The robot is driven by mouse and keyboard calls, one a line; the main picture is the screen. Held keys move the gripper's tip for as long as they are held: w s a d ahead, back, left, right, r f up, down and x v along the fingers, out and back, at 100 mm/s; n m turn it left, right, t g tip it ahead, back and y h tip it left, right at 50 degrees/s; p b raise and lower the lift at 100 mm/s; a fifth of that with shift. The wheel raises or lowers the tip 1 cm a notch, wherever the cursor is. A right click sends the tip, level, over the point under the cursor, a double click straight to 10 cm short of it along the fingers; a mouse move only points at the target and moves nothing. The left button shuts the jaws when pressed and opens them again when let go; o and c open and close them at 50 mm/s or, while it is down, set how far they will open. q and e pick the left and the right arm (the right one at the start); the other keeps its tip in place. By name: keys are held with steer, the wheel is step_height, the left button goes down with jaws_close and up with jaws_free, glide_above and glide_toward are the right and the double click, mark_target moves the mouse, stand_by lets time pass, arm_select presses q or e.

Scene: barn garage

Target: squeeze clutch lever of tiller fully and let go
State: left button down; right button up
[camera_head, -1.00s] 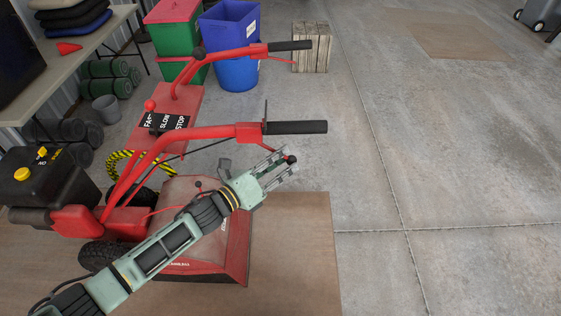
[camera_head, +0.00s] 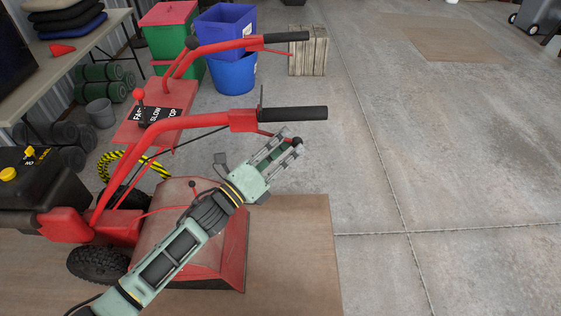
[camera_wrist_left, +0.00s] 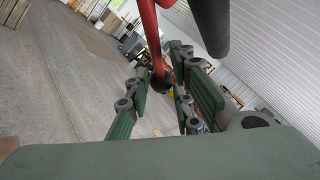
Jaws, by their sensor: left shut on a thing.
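The red tiller's near handlebar (camera_head: 185,119) ends in a black grip (camera_head: 293,114). Its red clutch lever (camera_wrist_left: 151,38) slants down below the grip to a black ball end (camera_head: 298,143). My left gripper (camera_head: 287,145) is shut on the lever near the ball, which shows between the fingers in the left wrist view (camera_wrist_left: 160,84). The lever stands clearly apart from the grip, which also shows at the top of the wrist view. Part of the lever is hidden behind the fingers in the head view. My right gripper is out of view.
The far handlebar (camera_head: 220,45) has its own grip and lever. Behind it stand green and red (camera_head: 172,40) and blue (camera_head: 230,72) bins and a wooden crate (camera_head: 308,51). A table (camera_head: 88,44) is at left.

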arm_select(q)
steer(key=shift+d+r+n+t+b, duration=0.25)
steer(key=shift+n+t+b, duration=0.2)
steer(key=shift+b, duration=0.4)
steer(key=shift+r+n+t, duration=0.25)
steer(key=shift+r+n, duration=0.1)
steer(key=shift+r, duration=0.15)
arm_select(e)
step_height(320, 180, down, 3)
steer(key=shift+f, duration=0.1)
arm_select(q)
steer(key=shift+h, duration=0.3)
steer(key=c, duration=1.8)
jaws_free()
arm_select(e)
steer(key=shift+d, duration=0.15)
